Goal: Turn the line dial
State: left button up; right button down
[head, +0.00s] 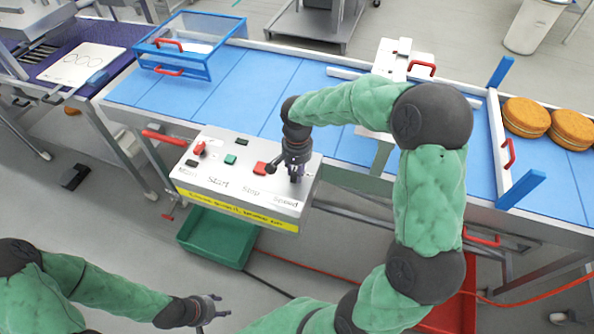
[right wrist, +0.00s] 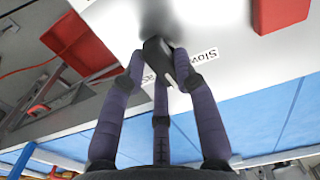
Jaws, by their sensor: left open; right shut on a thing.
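The white control panel (head: 215,180) has labels reading Start, Stop and Speed. My right gripper (head: 296,175) reaches down onto its right end, above the Speed label. In the right wrist view my right gripper (right wrist: 160,75) has its fingers closed around a small black dial (right wrist: 154,52), next to a label reading Slow. In the head view the dial is hidden behind the gripper. My left gripper (head: 208,308) is open and empty, low in front of the panel and apart from it.
The panel also bears a green button (head: 230,159), a red button (head: 260,168) and a red switch (head: 199,149). Behind it runs a blue conveyor (head: 240,90) with a blue-framed guard (head: 205,45). Filled rounds (head: 526,115) lie at the right. A green bin (head: 205,232) stands below the panel.

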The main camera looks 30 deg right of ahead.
jog(key=shift+m, duration=0.5)
jog(key=c, duration=0.9)
grip_release()
jog(key=shift+c, duration=0.2)
notch_tip(320, 180, up, 12)
